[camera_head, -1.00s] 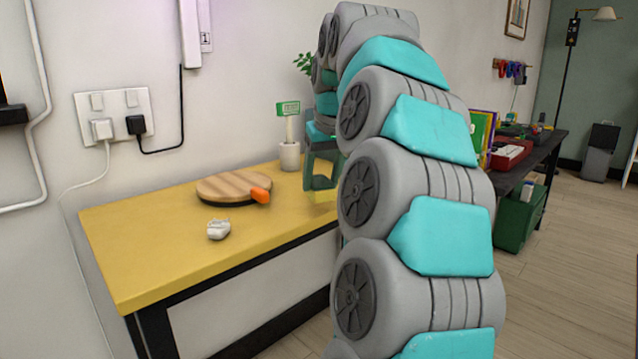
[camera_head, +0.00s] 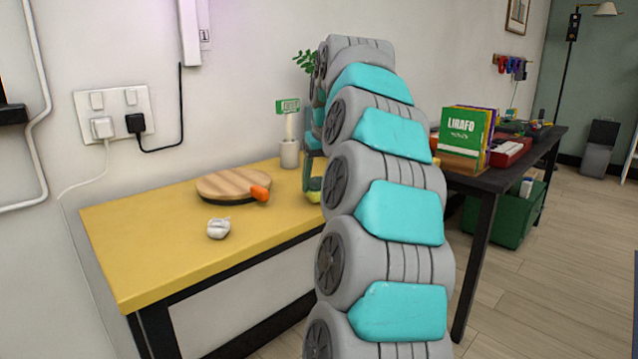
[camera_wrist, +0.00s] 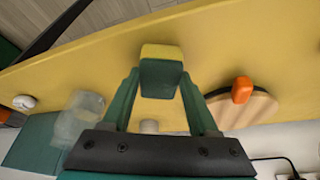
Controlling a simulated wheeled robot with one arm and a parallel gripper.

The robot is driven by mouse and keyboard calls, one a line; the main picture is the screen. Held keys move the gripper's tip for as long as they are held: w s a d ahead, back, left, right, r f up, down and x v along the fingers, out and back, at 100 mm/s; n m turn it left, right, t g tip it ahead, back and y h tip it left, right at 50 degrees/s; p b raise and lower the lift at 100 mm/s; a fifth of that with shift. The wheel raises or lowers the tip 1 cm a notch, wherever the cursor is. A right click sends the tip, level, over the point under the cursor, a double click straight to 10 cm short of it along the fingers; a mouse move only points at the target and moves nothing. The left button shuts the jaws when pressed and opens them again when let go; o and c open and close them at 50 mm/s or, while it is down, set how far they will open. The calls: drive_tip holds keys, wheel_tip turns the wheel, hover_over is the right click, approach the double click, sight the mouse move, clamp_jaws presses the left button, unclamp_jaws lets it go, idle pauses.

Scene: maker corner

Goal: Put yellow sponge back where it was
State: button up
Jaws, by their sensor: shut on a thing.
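My gripper (camera_wrist: 160,85) is shut on the yellow sponge (camera_wrist: 161,52), which has a dark green side facing the wrist camera. The sponge sits between the two fingertips, over the yellow table (camera_wrist: 75,75). In the head view the sponge (camera_head: 313,184) shows only in part at the left edge of my arm, which hides most of the gripper. I cannot tell whether the sponge touches the tabletop.
A round wooden board (camera_head: 232,184) with an orange item (camera_head: 260,193) lies left of the gripper. A small white object (camera_head: 218,229) lies nearer the front. A pale pot (camera_head: 290,154) stands at the back. A dark table with a green box (camera_head: 466,135) stands right.

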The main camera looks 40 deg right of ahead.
drive_tip(key=shift+f, duration=0.4)
drive_tip(key=o, duration=1.2)
drive_tip(key=shift+f, duration=0.15)
drive_tip(key=p+v, duration=0.2)
drive_tip(key=v, duration=1)
drive_tip(key=shift+a, duration=0.1)
